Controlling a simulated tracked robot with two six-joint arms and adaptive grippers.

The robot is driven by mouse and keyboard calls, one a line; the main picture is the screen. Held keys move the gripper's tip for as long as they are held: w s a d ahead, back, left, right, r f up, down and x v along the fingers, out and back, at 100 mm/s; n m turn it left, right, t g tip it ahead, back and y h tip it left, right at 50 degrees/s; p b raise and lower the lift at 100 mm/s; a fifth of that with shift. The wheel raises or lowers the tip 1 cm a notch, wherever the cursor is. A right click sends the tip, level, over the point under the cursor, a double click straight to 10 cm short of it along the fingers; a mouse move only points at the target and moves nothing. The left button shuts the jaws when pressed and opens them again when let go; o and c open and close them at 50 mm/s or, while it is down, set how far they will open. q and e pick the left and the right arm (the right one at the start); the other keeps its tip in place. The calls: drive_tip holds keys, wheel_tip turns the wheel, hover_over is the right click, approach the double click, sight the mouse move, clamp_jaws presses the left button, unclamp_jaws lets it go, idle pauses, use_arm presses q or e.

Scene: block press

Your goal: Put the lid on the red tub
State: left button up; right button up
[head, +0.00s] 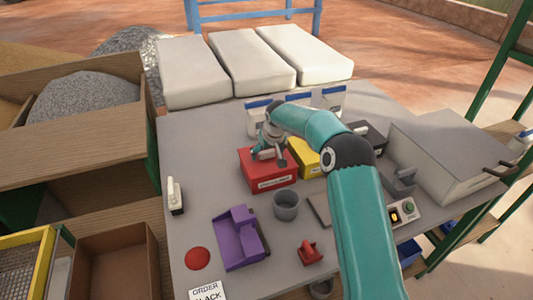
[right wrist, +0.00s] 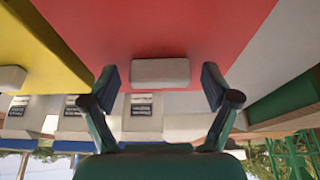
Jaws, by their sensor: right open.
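The red tub (head: 262,178) stands on the grey table, with a white label on its front. Its top is a flat red surface that looks like a lid (head: 248,157) lying on it; I cannot tell how well it is seated. In the right wrist view, a pale grey block-shaped handle (right wrist: 160,72) sits on the red surface (right wrist: 160,25). My right gripper (head: 268,153) is over the tub's top. In the right wrist view, its fingers (right wrist: 160,90) are open, one on each side of the handle, with gaps. My left gripper is not in view.
A yellow tub (head: 303,160) stands right beside the red one, with white bins behind. A grey cup (head: 286,206), purple fixture (head: 236,245) and red object (head: 310,254) stand in front. A control box (head: 405,214) is at right. The table's left back is clear.

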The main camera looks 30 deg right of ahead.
drive_tip(key=shift+s+r, duration=0.15)
drive_tip(key=shift+r, duration=0.4)
drive_tip(key=b+v, duration=0.1)
drive_tip(key=v, duration=1)
drive_tip(key=shift+b, duration=0.4)
drive_tip(key=shift+s+a+f, duration=0.1)
drive_tip(key=shift+s+a, duration=0.05)
